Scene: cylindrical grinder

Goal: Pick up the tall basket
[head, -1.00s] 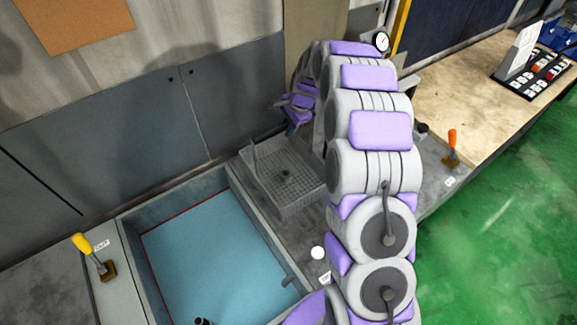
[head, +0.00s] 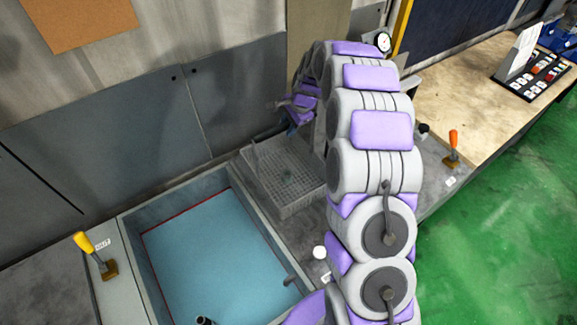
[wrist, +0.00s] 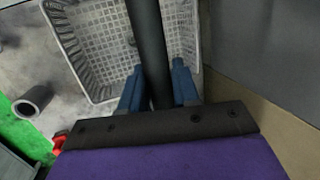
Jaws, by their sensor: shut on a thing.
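The tall basket (head: 300,209) is a pale grey mesh basket on the grey bench beside the blue basin. Its mesh floor and sides also show in the wrist view (wrist: 105,40). My gripper (head: 299,118) is above the back right of the basket in the head view and looks slightly blurred. In the wrist view, the blue fingers of my gripper (wrist: 158,72) are closed on either side of a dark round post (wrist: 147,30), which runs across the basket as its handle. The post's ends are hidden or out of view.
A basin with a blue floor (head: 215,255) lies left of the basket. A grey wall (head: 235,95) stands close behind. A yellow-handled lever (head: 95,252) and an orange-handled lever (head: 453,148) stand on the bench. Green floor (head: 490,240) is open at the right.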

